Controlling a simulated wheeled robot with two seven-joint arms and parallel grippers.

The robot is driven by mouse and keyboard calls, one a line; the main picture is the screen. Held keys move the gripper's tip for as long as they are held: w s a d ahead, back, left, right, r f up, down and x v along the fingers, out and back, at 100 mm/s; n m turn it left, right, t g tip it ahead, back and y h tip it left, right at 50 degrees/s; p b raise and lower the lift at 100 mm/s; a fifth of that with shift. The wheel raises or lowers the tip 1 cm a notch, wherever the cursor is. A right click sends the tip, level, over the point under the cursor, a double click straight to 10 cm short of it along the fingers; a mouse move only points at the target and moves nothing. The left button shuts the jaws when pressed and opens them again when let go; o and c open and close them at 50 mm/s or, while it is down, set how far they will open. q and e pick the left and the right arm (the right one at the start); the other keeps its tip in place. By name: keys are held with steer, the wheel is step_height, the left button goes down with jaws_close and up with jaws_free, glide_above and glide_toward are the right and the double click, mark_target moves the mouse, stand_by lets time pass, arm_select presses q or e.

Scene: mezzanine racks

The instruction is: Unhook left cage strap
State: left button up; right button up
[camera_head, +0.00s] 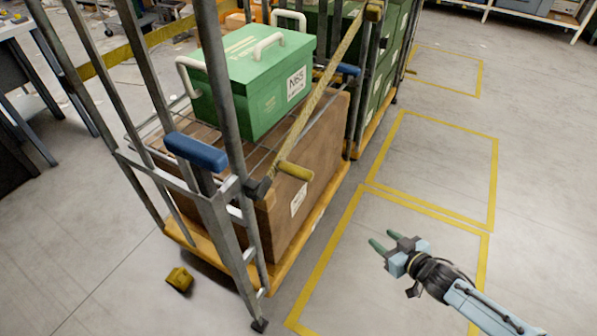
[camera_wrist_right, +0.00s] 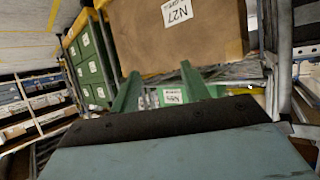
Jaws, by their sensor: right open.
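A roll cage (camera_head: 215,215) with grey metal posts stands left of centre in the head view. A yellow strap (camera_head: 325,80) runs diagonally across its open side, from the far post at top down to a dark hook (camera_head: 258,189) at the near post. A yellow grip tab (camera_head: 296,171) sticks out beside that lower end. The strap looks taut and fastened at both ends. My right gripper (camera_head: 383,240) is open and empty, over the floor right of the cage, clear of the strap. Its open green fingers also show in the right wrist view (camera_wrist_right: 160,68). My left gripper is out of view.
The cage holds a brown carton (camera_head: 320,135) and a green lidded box (camera_head: 255,75) with white handles. Blue pads (camera_head: 196,151) sit on the posts. Another cage of green boxes (camera_head: 385,60) stands behind. A yellow block (camera_head: 179,279) lies on the floor. The marked floor right is free.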

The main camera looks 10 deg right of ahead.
steer(key=w+a+r+n+y, duration=0.1)
steer(key=a+r+y, duration=0.25)
steer(key=r, duration=0.35)
steer(key=w+a+r+n+y, duration=0.1)
steer(key=w+a+r+y, duration=0.2)
steer(key=r, duration=0.4)
steer(key=n+g+y, duration=0.1)
steer(key=n+y, duration=0.1)
steer(key=y, duration=0.2)
glide_toward(296, 172)
steer(key=x, duration=0.3)
steer(key=b+x, duration=0.1)
steer(key=x, duration=0.2)
steer(key=f+b+x, duration=0.1)
steer(key=x, duration=0.2)
steer(key=shift+w+d+f, duration=0.1)
steer(key=shift+w+d, duration=0.05)
steer(key=shift+w, duration=0.3)
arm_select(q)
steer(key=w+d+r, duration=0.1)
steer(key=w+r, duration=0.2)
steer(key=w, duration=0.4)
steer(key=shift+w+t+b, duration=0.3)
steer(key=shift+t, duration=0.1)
arm_select(e)
steer(key=shift+w+a, duration=0.35)
steer(key=shift+a, duration=0.2)
